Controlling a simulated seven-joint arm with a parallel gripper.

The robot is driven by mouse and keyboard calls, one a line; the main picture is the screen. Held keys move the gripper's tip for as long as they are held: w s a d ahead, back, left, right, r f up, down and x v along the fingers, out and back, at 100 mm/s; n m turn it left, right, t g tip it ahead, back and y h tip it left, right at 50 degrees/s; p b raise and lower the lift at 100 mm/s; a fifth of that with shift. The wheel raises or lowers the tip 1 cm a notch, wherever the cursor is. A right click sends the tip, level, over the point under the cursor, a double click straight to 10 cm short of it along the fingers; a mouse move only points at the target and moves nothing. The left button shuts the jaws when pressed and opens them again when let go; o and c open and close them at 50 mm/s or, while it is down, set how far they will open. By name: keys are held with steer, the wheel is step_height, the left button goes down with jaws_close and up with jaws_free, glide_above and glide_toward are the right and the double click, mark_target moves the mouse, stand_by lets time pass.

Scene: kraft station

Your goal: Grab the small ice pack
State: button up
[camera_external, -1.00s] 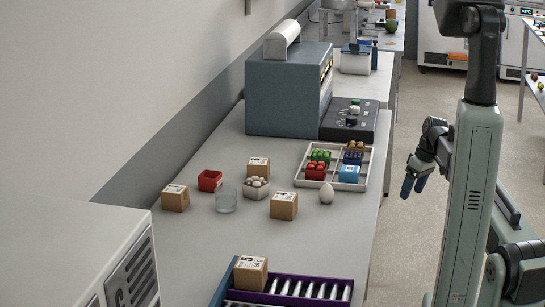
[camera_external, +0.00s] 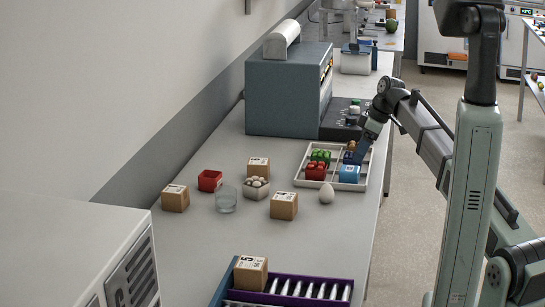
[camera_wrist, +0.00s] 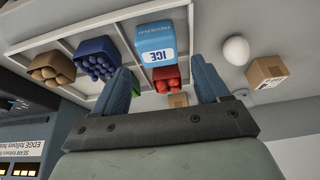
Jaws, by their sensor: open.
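In the external view the ice pack (camera_external: 349,174) sits in the front right compartment of the white divided tray (camera_external: 300,177). My gripper (camera_wrist: 162,82) is open and empty, with its blue fingers pointing toward the tray. In the external view my gripper (camera_external: 361,152) is over the tray's right side, just behind the ice pack. I cannot tell the exact gap between fingers and pack.
The tray also holds red items (camera_external: 316,171), green items (camera_external: 320,156), and dark blue (camera_wrist: 97,58) and brown (camera_wrist: 51,67) clusters. A white egg (camera_external: 327,193) stands in front of the tray. Cardboard boxes (camera_external: 284,206) and a glass (camera_external: 226,200) stand to the left.

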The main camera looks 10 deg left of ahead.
mark_target(351, 168)
steer(key=shift+x, duration=4.15)
steer(key=shift+w+a, duration=0.1)
steer(key=shift+w, duration=0.1)
steer(key=shift+c, duration=0.2)
steer(key=c, duration=0.8)
